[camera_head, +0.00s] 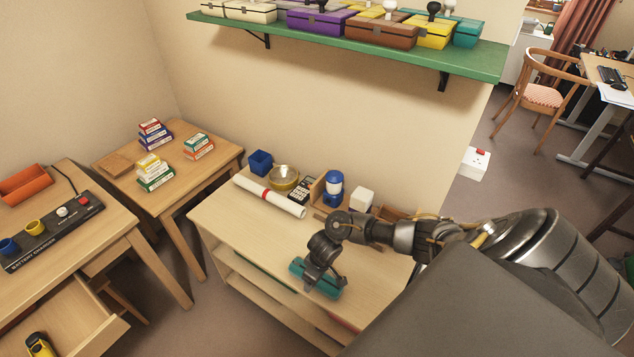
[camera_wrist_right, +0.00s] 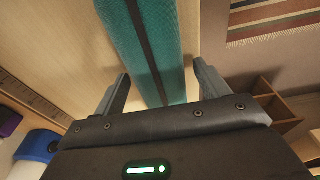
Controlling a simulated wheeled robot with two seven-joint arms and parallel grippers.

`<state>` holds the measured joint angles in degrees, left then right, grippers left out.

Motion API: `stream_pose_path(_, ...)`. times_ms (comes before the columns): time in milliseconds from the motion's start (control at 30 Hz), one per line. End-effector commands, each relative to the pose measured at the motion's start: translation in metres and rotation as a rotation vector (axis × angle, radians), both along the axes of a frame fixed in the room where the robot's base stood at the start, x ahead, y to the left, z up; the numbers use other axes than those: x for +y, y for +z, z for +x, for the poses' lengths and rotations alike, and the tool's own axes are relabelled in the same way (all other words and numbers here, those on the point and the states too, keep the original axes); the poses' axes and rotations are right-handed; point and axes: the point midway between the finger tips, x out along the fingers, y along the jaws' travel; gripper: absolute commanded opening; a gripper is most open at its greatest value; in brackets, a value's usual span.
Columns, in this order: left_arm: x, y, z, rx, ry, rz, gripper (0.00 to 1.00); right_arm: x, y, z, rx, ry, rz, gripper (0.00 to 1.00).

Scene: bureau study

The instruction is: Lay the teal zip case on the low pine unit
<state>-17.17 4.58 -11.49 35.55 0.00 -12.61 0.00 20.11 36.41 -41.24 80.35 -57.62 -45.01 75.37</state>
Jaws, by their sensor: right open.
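The teal zip case (camera_head: 314,281) is at the front part of the top of the low pine unit (camera_head: 240,222), and it appears to lie on it. My right gripper (camera_head: 322,281) is above the case, partly covering it. In the right wrist view the case (camera_wrist_right: 146,42) runs between the two spread fingers of my right gripper (camera_wrist_right: 163,84), with a gap on each side. A dark zip line runs along the case. My left gripper is not in view.
A rolled paper (camera_head: 270,197), brass bowl (camera_head: 284,178), calculator (camera_head: 301,189), blue lantern (camera_head: 333,188) and white block (camera_head: 361,199) stand along the unit's back. The unit's left top is clear. A green wall shelf (camera_head: 400,52) holds several cases above.

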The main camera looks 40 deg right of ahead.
Motion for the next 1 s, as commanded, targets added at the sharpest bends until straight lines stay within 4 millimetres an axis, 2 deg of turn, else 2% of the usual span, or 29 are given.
stream_pose_path(167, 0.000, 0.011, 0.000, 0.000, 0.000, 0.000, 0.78, -0.001, 0.028, -0.003, -0.003, 0.001, 0.001, 0.74)
stream_pose_path(400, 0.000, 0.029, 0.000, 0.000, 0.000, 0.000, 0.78, -0.004, 0.080, -0.010, -0.004, 0.001, 0.000, 0.74)
stream_pose_path(600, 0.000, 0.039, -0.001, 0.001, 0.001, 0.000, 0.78, -0.005, 0.109, -0.015, -0.004, 0.002, 0.000, 0.74)
stream_pose_path(767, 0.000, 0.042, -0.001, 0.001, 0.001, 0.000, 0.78, -0.005, 0.118, -0.017, -0.002, 0.000, 0.000, 0.74)
stream_pose_path(1000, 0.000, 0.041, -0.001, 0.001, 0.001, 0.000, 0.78, -0.006, 0.119, -0.017, -0.001, 0.000, -0.001, 0.74)
